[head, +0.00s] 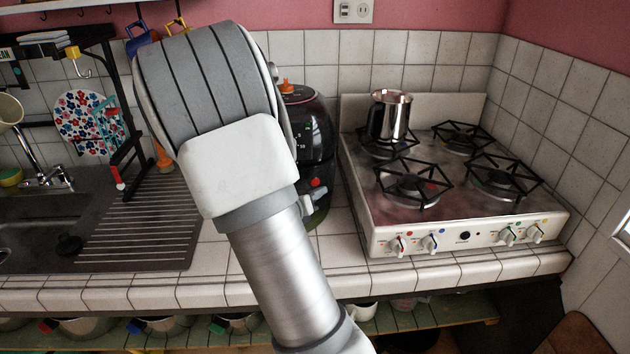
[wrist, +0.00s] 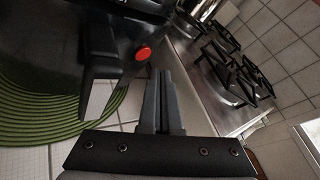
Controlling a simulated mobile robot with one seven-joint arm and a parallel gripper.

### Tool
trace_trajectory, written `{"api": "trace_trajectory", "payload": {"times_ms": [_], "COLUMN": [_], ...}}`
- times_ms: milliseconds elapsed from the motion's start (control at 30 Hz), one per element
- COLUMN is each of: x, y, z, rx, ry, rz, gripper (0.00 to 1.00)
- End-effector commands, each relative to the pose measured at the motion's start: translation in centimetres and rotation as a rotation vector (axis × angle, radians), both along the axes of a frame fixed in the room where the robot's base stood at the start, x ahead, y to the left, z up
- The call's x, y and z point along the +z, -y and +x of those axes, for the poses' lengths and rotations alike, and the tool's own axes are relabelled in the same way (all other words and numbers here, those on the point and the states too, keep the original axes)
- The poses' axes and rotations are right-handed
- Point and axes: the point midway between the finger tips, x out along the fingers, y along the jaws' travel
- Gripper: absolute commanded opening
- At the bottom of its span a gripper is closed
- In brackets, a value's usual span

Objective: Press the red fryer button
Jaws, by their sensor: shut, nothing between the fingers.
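The black fryer (head: 312,125) stands on the counter in the head view, its left side hidden behind my arm. Its dark body and jutting handle (wrist: 100,55) fill the upper left of the wrist view. The round red button (wrist: 142,53) shows beside the handle; a small red spot at the fryer's lower front in the head view (head: 315,183) appears to be the same button. My gripper (wrist: 166,75) is shut and empty. Its fingertips appear just below and right of the button in the wrist view; I cannot tell whether they touch it.
A green round mat (wrist: 40,115) lies under the fryer. The white gas stove (head: 455,220) stands close on the right, with a metal pot (head: 390,115) on a rear burner. A sink with a ridged drainboard (head: 140,225) is on the left.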

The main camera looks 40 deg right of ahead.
Motion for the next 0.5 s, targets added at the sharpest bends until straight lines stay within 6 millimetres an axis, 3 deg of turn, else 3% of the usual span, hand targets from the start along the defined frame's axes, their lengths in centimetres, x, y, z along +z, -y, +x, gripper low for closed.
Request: {"api": "trace_trajectory", "payload": {"times_ms": [267, 500], "x": [0.0, 0.0], "y": [-1.0, -1.1], "z": [-2.3, -2.6], "rx": [0.000, 0.000], "ry": [-0.001, 0.000], "rz": [0.000, -0.001], "gripper": [0.00, 0.00]}}
